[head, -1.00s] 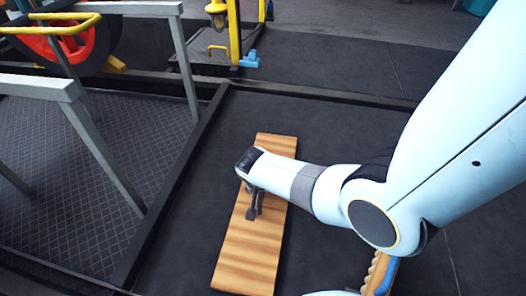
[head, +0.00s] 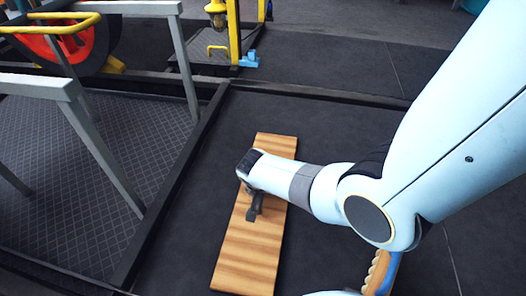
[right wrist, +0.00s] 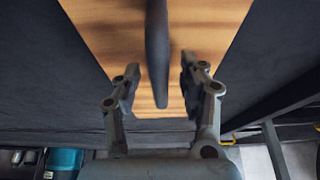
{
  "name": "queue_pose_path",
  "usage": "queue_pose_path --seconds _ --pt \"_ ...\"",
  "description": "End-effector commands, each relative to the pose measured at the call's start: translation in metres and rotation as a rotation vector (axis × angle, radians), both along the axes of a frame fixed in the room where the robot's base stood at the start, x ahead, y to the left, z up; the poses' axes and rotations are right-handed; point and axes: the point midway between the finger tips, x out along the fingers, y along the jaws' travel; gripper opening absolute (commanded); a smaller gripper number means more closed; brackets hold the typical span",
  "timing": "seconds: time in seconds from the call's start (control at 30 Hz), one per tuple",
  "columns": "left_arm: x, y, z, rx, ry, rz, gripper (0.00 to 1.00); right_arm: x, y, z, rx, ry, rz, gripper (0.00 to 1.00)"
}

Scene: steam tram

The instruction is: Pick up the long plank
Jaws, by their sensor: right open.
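The long plank (head: 245,262), light wood with darker stripes, lies flat on the dark floor in the head view. Its far end tilts slightly right. My right gripper (head: 253,204) is over the plank's middle, coming in from the right. In the right wrist view the plank (right wrist: 215,22) fills the upper middle, and my right gripper's (right wrist: 160,75) two fingers stand apart over its end part. A dark bar (right wrist: 157,55) shows between them; I cannot tell what it is. Contact with the plank cannot be told. My left gripper is not in view.
A grey railing (head: 100,143) and a raised dark edge (head: 180,180) run left of the plank. A yellow frame (head: 234,35) stands at the back. A tan, ridged object with a blue edge (head: 379,272) is partly hidden at lower right. Floor beyond the plank is clear.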

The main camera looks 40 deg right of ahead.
Motion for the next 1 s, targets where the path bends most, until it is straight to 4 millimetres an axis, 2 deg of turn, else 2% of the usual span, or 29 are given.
queue_pose_path --seconds 0.2,0.53,1.0 --pt "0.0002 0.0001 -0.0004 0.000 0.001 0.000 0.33 0.0001 0.0001 0.0000 0.000 0.000 0.000 0.42" --pt "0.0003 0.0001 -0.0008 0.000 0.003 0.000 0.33 0.0000 0.0001 0.0000 0.000 0.000 0.000 0.00" --pt "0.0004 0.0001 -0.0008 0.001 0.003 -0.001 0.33 0.0004 0.0000 0.0004 -0.001 -0.001 -0.001 0.00"
